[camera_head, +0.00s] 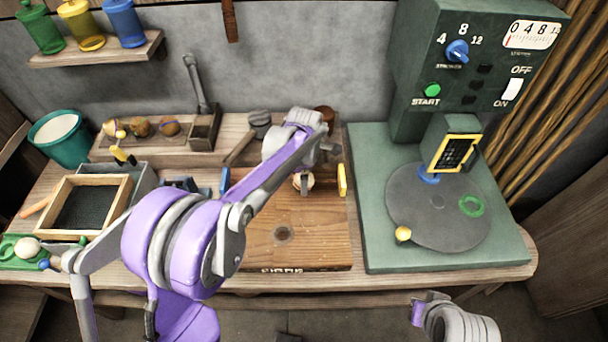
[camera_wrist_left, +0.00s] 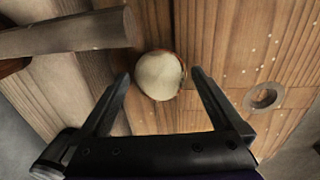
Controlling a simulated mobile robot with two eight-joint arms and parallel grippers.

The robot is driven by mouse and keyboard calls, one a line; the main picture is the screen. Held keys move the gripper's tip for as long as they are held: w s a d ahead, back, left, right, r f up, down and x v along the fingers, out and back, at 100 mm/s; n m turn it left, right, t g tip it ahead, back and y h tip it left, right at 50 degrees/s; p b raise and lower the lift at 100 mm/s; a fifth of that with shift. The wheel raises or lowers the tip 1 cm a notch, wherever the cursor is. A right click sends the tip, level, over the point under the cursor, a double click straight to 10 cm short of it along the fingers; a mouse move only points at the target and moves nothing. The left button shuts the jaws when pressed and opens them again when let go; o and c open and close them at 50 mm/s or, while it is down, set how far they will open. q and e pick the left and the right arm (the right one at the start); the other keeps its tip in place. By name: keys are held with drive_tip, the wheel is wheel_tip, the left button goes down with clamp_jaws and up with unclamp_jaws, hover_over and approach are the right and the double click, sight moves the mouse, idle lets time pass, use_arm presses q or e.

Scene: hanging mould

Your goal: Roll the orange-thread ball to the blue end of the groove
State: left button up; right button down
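A pale ball (camera_head: 303,181) lies on the wooden board (camera_head: 310,235), with a blue end piece (camera_head: 225,181) on the left and a yellow end piece (camera_head: 342,180) on the right. It is nearer the yellow end. In the left wrist view the ball (camera_wrist_left: 157,76) shows a thin reddish-orange line at its right edge. My left gripper (camera_head: 304,170) is above the ball, seen partly behind my wrist. In the wrist view its open fingers (camera_wrist_left: 160,78) stand apart on either side of the ball. My arm hides much of the groove. My right gripper is not seen; only part of my right arm shows.
A rack with several balls (camera_head: 140,127) stands at the back left. A green machine (camera_head: 440,255) with a round plate fills the right. The board's front is clear except for a round hole (camera_head: 283,234).

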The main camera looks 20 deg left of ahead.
use_arm(q)
wheel_tip(320, 180, up, 11)
drive_tip(key=s+p, duration=0.1)
drive_tip(key=shift+d, duration=0.15)
idle(0.3)
drive_tip(key=shift+f, duration=0.1)
